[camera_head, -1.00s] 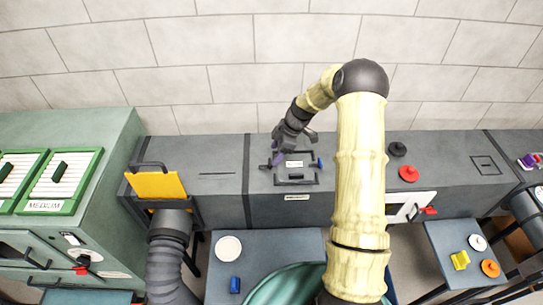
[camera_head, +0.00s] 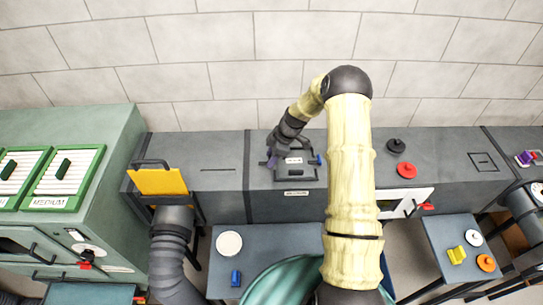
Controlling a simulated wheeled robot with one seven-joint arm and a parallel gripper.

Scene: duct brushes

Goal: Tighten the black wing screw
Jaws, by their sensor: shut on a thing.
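A hatch panel (camera_head: 295,178) with a dark frame and a white label sits on top of the grey duct in the middle. A blue wing screw (camera_head: 319,159) is at its right edge. The screw's exact angle cannot be made out.
A black knob (camera_head: 395,145) and a red knob (camera_head: 406,170) lie on the duct to the right. A yellow plate (camera_head: 158,182) stands at the left. A low table below holds a white disc (camera_head: 229,243) and a blue piece (camera_head: 236,278). The duct top left of the hatch is clear.

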